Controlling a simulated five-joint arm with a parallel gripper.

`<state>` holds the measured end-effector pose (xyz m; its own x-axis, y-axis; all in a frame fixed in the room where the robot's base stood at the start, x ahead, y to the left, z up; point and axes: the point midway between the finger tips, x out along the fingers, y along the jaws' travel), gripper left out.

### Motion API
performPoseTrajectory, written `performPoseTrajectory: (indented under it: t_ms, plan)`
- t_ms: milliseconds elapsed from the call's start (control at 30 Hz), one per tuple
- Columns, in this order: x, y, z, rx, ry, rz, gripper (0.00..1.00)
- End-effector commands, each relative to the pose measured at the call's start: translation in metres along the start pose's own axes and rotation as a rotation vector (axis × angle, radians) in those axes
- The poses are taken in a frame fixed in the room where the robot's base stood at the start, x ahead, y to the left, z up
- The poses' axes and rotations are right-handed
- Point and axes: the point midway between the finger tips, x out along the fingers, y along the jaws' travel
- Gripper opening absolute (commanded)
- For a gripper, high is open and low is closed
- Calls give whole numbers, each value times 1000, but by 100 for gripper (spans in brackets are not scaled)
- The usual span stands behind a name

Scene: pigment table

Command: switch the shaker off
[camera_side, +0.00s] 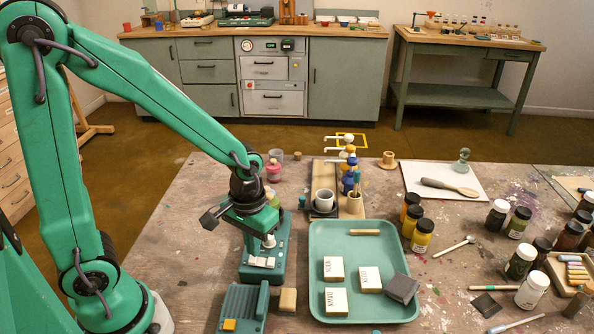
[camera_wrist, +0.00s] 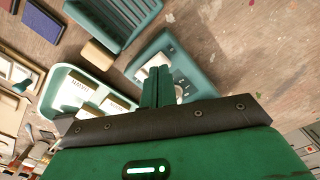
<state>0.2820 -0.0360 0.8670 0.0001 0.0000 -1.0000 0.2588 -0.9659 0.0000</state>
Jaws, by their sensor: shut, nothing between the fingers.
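A teal box-shaped device (camera_side: 279,262), likely the shaker, stands on the table left of the tray. It has a pale round piece on top and white keys (camera_side: 262,262) on its front. In the wrist view the device (camera_wrist: 190,72) lies just beyond my fingertips, with white parts partly hidden behind them. I cannot read the switch position. My gripper (camera_wrist: 158,72) is shut and empty, its green fingers together, pointing at the device. In the side view my gripper is directly above the device, its fingertips hard to make out. I cannot tell whether they touch it.
A ribbed teal unit (camera_side: 240,306) with an orange button and a tan block (camera_side: 288,300) stand in front. A teal tray (camera_side: 346,245) with labelled blocks is to the right.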

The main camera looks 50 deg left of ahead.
Motion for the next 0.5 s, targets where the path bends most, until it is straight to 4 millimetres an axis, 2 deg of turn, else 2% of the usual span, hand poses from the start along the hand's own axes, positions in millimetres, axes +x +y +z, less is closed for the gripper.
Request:
performPoseTrajectory:
  t_ms: [500]
  plan:
    - [6,0,0,0,0,0,0]
